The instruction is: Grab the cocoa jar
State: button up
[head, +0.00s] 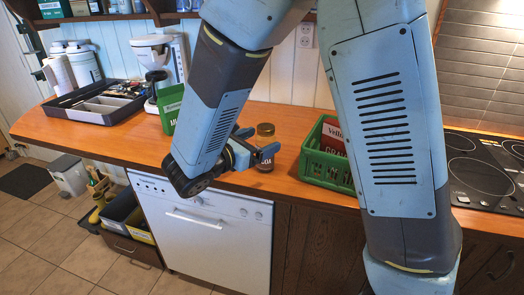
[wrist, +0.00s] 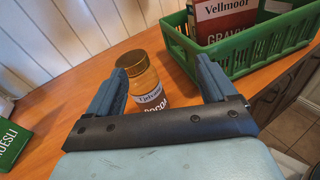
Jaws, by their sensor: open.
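The cocoa jar (wrist: 142,72) has an amber lid and a label reading "COCOA" in part. It stands upright on the wooden counter in the wrist view. In the head view its lid (head: 265,129) shows just behind my gripper, and most of its body is hidden. My gripper (wrist: 162,76) is open, with one finger on each side of the jar in the picture. The jar appears closer to the left finger, and I cannot tell if they touch. My gripper also shows in the head view (head: 257,143) at the counter's front part.
A green crate (wrist: 262,52) holding a red Vellmoor box (wrist: 225,22) stands right of the jar. A green muesli box (wrist: 12,140) is to the left. A utensil tray (head: 75,115), a coffee maker (head: 160,62) and a cooktop (head: 485,165) are farther along the counter (head: 100,132).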

aim_at(269, 125)
jog(key=a+f+n+t+y, duration=0.1)
jog(key=a+n+t, duration=0.2)
jog(key=a, duration=0.2)
jog(key=x, duration=0.9)
jog(key=f+x, duration=0.1)
jog(key=x, duration=0.3)
jog(key=shift+w+d, duration=0.2)
jog(key=shift+d, duration=0.1)
jog(key=shift+c, duration=0.4)
grip_shut()
